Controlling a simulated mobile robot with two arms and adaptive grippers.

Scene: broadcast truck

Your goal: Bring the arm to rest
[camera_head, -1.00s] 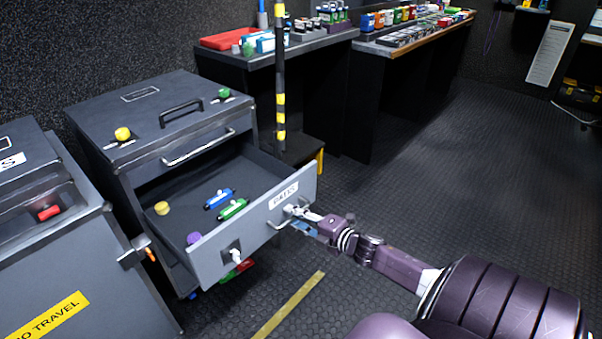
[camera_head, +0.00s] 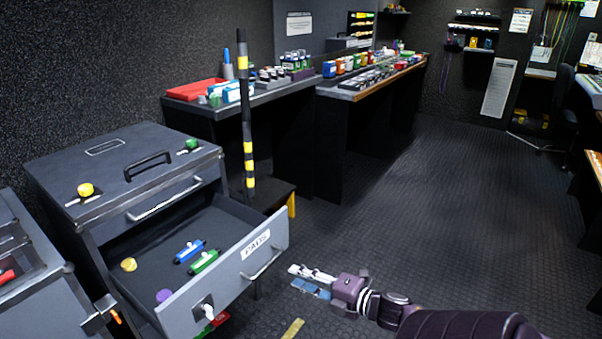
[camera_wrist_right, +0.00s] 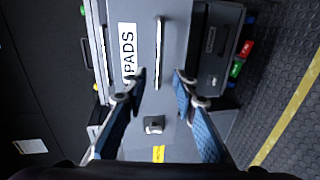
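My right gripper (camera_head: 312,280) is in front of the open drawer marked PADS (camera_head: 226,275), to the right of its bar handle (camera_head: 264,264). A gap shows between the gripper and the handle. In the right wrist view the two fingers of the right gripper (camera_wrist_right: 159,88) stand apart with nothing between them; the drawer handle (camera_wrist_right: 158,52) lies beyond them. The drawer is pulled out of a dark cabinet (camera_head: 130,165) and holds a blue item (camera_head: 190,251), a green item (camera_head: 204,262), a yellow knob (camera_head: 128,265) and a purple knob (camera_head: 163,296). My left gripper is out of view.
A black and yellow striped pole (camera_head: 247,130) stands behind the drawer. A bench with a red tray (camera_head: 194,90) is at the back wall. Another case (camera_head: 35,285) stands at the left. The ribbed floor (camera_head: 440,215) to the right is clear.

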